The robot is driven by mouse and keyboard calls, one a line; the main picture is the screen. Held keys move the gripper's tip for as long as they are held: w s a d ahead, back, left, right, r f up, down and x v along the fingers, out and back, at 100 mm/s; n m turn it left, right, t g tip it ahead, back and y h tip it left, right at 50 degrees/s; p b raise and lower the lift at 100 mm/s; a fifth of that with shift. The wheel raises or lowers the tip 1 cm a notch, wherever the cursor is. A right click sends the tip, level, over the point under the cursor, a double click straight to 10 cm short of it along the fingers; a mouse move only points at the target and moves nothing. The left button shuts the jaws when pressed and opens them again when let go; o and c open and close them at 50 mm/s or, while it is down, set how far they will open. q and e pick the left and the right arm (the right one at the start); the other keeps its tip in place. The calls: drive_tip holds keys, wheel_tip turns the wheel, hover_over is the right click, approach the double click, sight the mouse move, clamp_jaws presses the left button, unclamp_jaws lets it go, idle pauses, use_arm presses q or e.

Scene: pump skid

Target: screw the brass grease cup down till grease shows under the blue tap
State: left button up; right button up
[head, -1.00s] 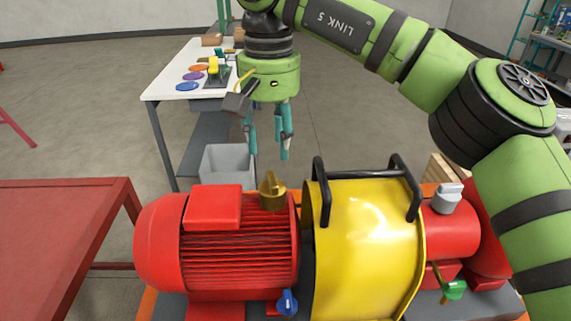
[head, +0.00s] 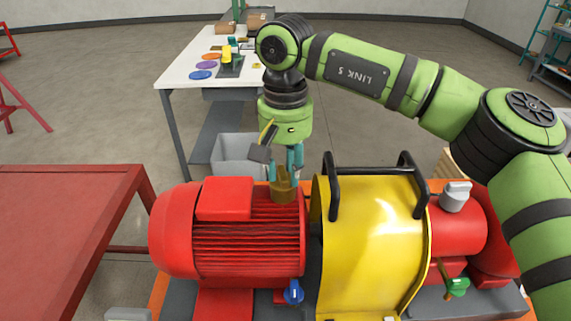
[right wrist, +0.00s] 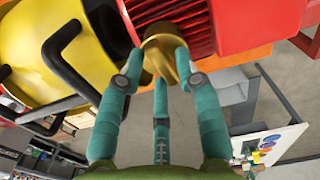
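The brass grease cup (head: 284,190) stands on top of the red ribbed motor housing, near its right end. My right gripper (head: 290,170) is low at the cup, pointing down. In the right wrist view its teal fingers (right wrist: 160,60) are spread around the brass cup (right wrist: 160,50), one on each side and a third below. They look open; contact with the cup cannot be made out. The blue tap (head: 293,292) is low on the front of the motor, below the cup. I can make out no grease under it. My left gripper is out of view.
A yellow guard (head: 368,240) with black handles stands right of the cup. A green tap (head: 457,287) and a grey cap (head: 456,196) are further right. A grey bin (head: 232,152) and white table (head: 190,68) are behind. A red table (head: 60,230) is at left.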

clamp_jaws()
drive_tip(key=shift+m, duration=0.3)
drive_tip(key=m+b, duration=0.1)
drive_tip(key=m, duration=0.2)
drive_tip(key=shift+s+b, duration=0.1)
drive_tip(key=shift+b, duration=0.2)
drive_tip(key=shift+m+b, duration=0.55)
drive_tip(key=shift+m, duration=2.05)
drive_tip(key=o, duration=0.7)
unclamp_jaws()
drive_tip(key=shift+c, duration=0.2)
